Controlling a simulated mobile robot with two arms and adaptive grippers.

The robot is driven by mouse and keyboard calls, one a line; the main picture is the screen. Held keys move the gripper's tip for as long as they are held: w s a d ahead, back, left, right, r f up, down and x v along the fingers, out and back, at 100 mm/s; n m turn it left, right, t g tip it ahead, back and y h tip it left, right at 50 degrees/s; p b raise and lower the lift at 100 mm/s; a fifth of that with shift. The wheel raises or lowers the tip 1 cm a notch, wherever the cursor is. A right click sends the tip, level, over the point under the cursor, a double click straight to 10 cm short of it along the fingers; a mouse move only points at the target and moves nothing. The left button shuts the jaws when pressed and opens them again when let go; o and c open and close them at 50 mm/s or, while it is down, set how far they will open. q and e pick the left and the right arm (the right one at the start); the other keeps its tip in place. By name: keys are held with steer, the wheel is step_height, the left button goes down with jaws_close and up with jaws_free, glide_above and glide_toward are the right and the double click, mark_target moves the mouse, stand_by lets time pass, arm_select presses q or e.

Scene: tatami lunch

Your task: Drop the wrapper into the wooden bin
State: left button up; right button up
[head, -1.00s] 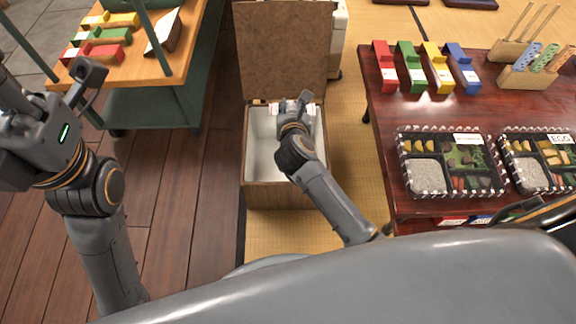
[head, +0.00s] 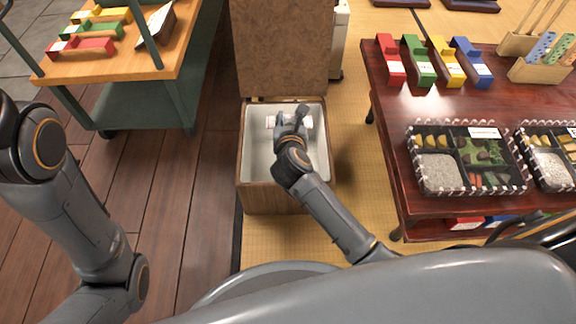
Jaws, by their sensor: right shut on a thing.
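The wooden bin (head: 276,199) stands open in the middle of the head view, with brown wooden sides and a pale inside. Its lid (head: 283,45) is raised at the far side. My right gripper (head: 292,122) is over the bin's opening, toward the far side. It is shut on the wrapper (head: 271,121), a small whitish-pink piece that sticks out on both sides of the fingers. The gripper and wrist hide the middle of the wrapper. My left gripper is out of view; only its arm shows at the left.
A red-brown table (head: 400,130) with lunch boxes (head: 437,172) and coloured blocks (head: 418,62) stands at the right. A wooden-topped cart (head: 120,66) stands at the upper left. Bare plank floor lies left of the bin, tatami right.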

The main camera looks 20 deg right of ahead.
steer(key=o, duration=0.7)
steer(key=shift+o, duration=0.2)
steer(key=v, duration=1.2)
